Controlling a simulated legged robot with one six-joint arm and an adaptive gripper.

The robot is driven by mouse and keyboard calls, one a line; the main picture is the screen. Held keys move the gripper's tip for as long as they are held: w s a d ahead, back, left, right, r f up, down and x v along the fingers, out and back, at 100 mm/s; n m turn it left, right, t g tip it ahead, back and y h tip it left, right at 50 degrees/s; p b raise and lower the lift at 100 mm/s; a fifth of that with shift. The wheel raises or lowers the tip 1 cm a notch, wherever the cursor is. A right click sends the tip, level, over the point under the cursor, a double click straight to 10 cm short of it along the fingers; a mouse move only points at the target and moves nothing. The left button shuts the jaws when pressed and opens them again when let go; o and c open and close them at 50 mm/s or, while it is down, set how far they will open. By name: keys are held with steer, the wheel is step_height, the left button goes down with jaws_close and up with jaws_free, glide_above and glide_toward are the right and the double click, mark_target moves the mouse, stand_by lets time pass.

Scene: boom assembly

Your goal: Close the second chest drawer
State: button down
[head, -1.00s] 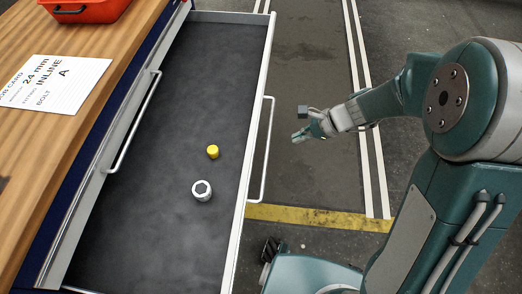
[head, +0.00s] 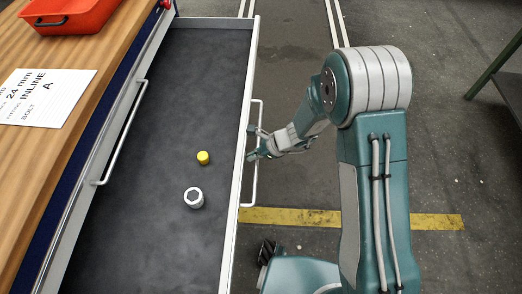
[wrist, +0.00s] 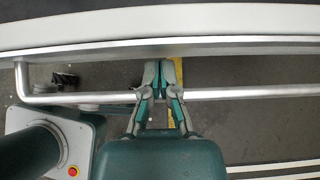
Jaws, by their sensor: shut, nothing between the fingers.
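The open drawer (head: 160,185) stands pulled far out of the chest (head: 60,180), with a dark lined floor and a pale metal rim. Its bar handle (head: 257,185) runs along the outer front face, and it also crosses the wrist view (wrist: 245,94). My gripper (head: 252,155) is at the outer side of the drawer front, by the handle. In the wrist view my gripper (wrist: 161,70) is shut and empty, its fingers crossing the handle bar with the tips close to the drawer front. I cannot tell whether the tips touch the front.
A yellow cap (head: 203,158) and a silver socket (head: 194,198) lie in the drawer. A wooden top (head: 50,70) carries a job card (head: 40,97) and a red bin (head: 68,15). A closed drawer's handle (head: 122,130) is at left. A green frame (head: 495,75) stands far right; floor between is clear.

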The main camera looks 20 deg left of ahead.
steer(key=shift+a+f, duration=0.2)
steer(key=shift+a, duration=0.1)
steer(key=shift+s, duration=0.1)
